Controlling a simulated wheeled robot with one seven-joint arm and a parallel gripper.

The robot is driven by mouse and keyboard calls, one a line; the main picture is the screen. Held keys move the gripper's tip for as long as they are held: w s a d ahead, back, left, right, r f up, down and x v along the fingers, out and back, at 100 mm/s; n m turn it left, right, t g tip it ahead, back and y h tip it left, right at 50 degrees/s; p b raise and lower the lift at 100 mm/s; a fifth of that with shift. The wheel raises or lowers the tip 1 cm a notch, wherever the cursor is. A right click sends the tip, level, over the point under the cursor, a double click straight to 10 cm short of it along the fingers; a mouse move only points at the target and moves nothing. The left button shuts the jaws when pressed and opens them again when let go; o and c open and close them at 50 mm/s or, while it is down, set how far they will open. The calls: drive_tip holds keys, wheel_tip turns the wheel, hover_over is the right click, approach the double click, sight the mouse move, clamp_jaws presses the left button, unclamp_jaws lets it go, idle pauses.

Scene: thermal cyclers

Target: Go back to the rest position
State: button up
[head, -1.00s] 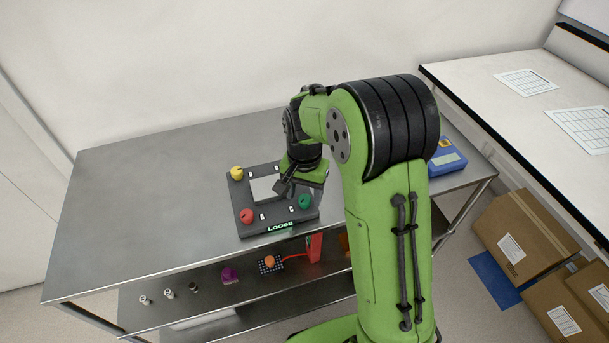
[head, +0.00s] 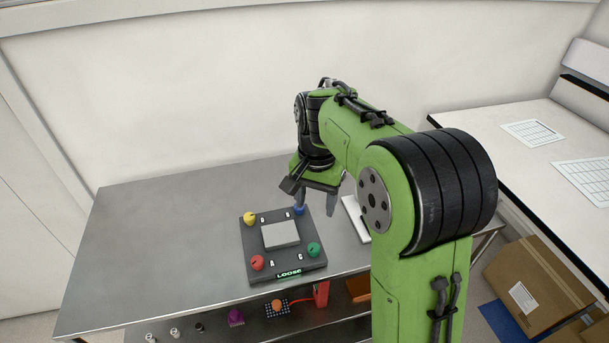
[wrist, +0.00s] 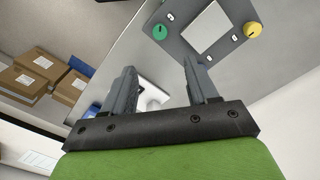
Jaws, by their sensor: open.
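My gripper (head: 316,197) is open and empty, raised above the steel table (head: 165,225) near the back right corner of a dark device. The device (head: 256,250) has a light square plate (head: 281,234) in its middle and a coloured knob at each corner: yellow (head: 250,218), red (head: 257,263), green (head: 313,250) and blue (head: 299,210). Its front display reads LOOSE. In the wrist view, the two fingers (wrist: 163,85) stand wide apart with nothing between them, and the device shows beyond them with its green (wrist: 160,32) and yellow (wrist: 253,30) knobs.
A white-topped item (head: 355,217) stands right of the device, partly hidden by my arm. A lower shelf holds small items, including a purple one (head: 236,317) and a red one (head: 321,293). Cardboard boxes (head: 530,285) and a white bench (head: 535,160) are at right. The table's left is clear.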

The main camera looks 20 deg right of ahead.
drive_tip(key=s+r+n+t, duration=0.2)
drive_tip(key=s+n, duration=0.1)
drive_tip(key=s, duration=0.8)
drive_tip(key=s+r+n+t, duration=0.2)
drive_tip(key=s+n+t, duration=0.1)
drive_tip(key=s, duration=0.8)
drive_tip(key=shift+r+n+t, duration=0.2)
drive_tip(key=shift+n+t, duration=0.1)
drive_tip(key=shift+n, duration=0.4)
drive_tip(key=shift+w, duration=0.1)
